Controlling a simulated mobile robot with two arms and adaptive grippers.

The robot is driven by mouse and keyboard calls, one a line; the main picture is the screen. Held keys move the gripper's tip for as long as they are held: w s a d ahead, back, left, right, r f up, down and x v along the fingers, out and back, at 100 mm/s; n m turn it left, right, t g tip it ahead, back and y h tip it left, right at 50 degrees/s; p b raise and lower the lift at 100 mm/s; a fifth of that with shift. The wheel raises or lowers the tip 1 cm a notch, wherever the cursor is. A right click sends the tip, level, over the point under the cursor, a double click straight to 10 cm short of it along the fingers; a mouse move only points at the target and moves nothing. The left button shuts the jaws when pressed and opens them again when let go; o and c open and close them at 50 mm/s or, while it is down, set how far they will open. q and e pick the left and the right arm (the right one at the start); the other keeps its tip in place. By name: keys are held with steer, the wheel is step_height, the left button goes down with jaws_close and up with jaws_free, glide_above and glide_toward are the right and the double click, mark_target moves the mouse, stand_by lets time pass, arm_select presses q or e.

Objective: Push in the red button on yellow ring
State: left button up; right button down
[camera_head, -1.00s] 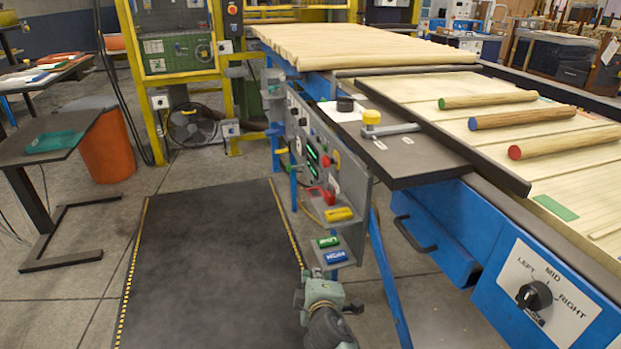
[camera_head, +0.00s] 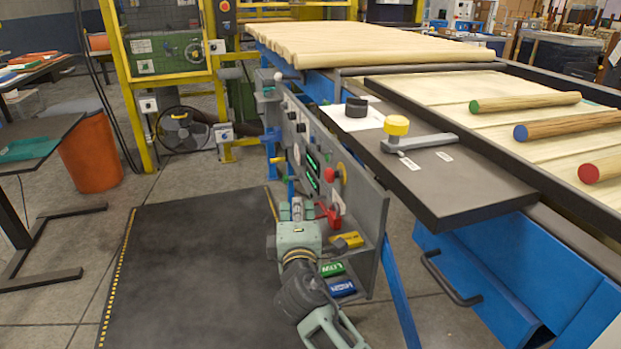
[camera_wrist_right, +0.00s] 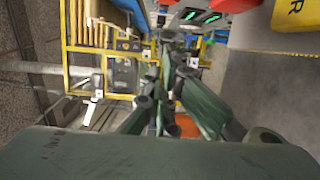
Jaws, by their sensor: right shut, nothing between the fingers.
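The red button (camera_head: 330,175) stands out from the grey control panel, with its yellow ring (camera_head: 342,172) behind it. My right gripper (camera_head: 297,207) is shut and empty, in front of the panel, lower than the button and to its left in the head view. A gap shows between the fingertips and the button. In the right wrist view, the fingers (camera_wrist_right: 165,42) point at the background. A red part shows at the top edge there, but I cannot tell which one it is. My left gripper is out of view.
A red handle (camera_head: 328,212) sits on the panel near my gripper. Yellow (camera_head: 347,240), green (camera_head: 332,269) and blue (camera_head: 342,288) blocks sit at the panel's lower end. A black table plate (camera_head: 450,180) juts out at right. The dark floor mat (camera_head: 190,270) is clear.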

mark_target(333, 175)
arm_select(q)
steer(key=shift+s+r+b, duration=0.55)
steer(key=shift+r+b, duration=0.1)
steer(key=shift+b, duration=0.55)
arm_select(e)
steer(key=w+d, duration=0.3)
steer(key=w, duration=0.8)
steer(key=shift+d, duration=0.15)
